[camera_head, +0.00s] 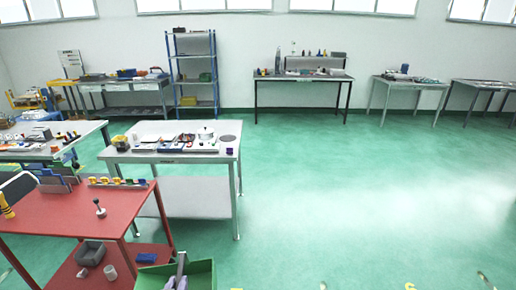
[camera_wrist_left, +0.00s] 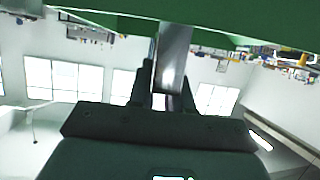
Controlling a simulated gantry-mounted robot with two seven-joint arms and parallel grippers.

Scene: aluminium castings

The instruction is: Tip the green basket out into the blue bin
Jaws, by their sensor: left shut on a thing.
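The green basket (camera_head: 203,275) is at the bottom edge of the head view, cut off by the frame. A grey upright strip (camera_head: 181,267) and a pale lilac piece show inside its outline. In the left wrist view the basket's green side (camera_wrist_left: 95,17) crosses the top. My left gripper (camera_wrist_left: 168,88) is shut on a flat metal strip (camera_wrist_left: 174,48) that runs up to the basket, apparently its handle. Most of the basket's contents are hidden. I cannot identify the blue bin. My right gripper is not in view.
A white table (camera_head: 190,155) with parts stands behind. The green floor (camera_head: 350,200) at right is clear.

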